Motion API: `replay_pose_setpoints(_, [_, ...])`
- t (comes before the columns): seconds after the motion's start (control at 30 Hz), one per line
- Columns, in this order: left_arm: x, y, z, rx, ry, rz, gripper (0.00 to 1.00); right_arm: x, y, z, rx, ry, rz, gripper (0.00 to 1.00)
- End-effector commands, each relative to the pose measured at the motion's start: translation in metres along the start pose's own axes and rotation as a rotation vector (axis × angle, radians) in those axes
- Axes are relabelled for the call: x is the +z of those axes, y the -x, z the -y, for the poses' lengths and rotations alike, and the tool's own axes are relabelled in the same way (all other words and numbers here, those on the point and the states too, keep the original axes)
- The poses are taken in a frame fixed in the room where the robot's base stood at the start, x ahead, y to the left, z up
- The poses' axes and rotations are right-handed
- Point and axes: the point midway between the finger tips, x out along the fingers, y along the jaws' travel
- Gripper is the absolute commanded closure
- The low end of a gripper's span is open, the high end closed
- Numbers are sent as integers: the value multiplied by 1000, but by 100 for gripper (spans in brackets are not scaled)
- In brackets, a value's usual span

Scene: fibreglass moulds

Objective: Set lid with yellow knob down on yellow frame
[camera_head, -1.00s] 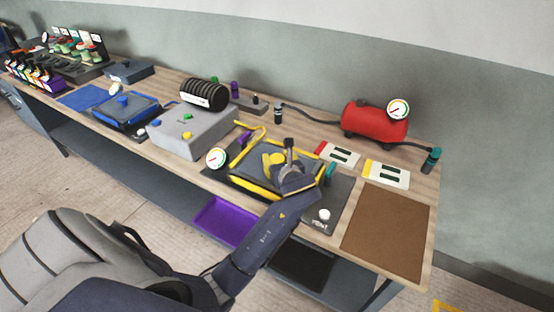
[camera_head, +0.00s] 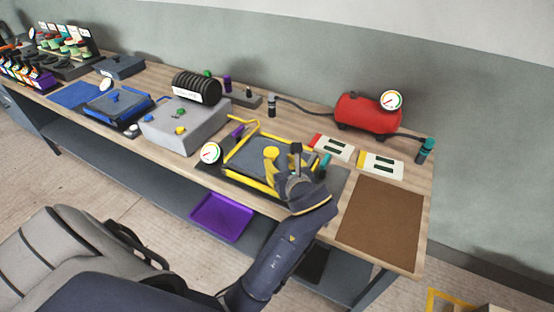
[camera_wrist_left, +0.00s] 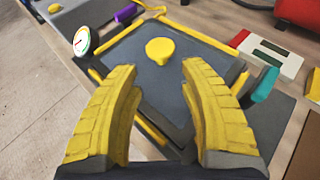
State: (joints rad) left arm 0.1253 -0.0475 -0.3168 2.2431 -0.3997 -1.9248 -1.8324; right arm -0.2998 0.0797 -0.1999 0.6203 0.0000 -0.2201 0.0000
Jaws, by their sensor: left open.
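The grey lid (camera_wrist_left: 140,66) lies flat within the yellow frame (camera_head: 240,177) on the bench. Its round yellow knob (camera_wrist_left: 160,50) stands on top and also shows in the head view (camera_head: 271,153). My left gripper (camera_wrist_left: 160,75) is open, with its yellow fingers apart and nothing between them. In the head view my left gripper (camera_head: 272,176) is over the right part of the lid. In the wrist view the knob is beyond the fingertips, clear of both. The lid's near right corner is partly hidden by the gripper. My right gripper is not in view.
A round gauge (camera_head: 210,152) stands at the frame's left corner, and a teal handle (camera_head: 323,165) at its right. A grey box (camera_head: 185,125) is to the left. A red tank (camera_head: 367,112) stands behind. A brown mat (camera_head: 382,225) lies clear at right.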

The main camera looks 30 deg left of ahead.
Motion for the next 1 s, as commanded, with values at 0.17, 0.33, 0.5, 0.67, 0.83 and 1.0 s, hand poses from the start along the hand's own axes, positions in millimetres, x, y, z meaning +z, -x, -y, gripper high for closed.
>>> replay_pose_setpoints(0.17, [0, 12, 0, -1, 1, 0, 58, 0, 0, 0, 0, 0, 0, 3])
replay_pose_setpoints(0.33, [0, 15, 0, 0, 1, 0, 58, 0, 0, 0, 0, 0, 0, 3])
replay_pose_setpoints(0.5, [0, 15, 0, 0, 1, 0, 58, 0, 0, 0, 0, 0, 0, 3])
replay_pose_setpoints(0.67, [0, 15, 0, 0, 1, 0, 58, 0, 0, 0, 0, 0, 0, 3])
replay_pose_setpoints(0.83, [-3, 6, -12, 32, 7, 10, 58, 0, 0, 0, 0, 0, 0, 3])
replay_pose_setpoints(1.0, [-12, -30, -65, 164, 46, 59, 58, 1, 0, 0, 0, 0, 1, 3])
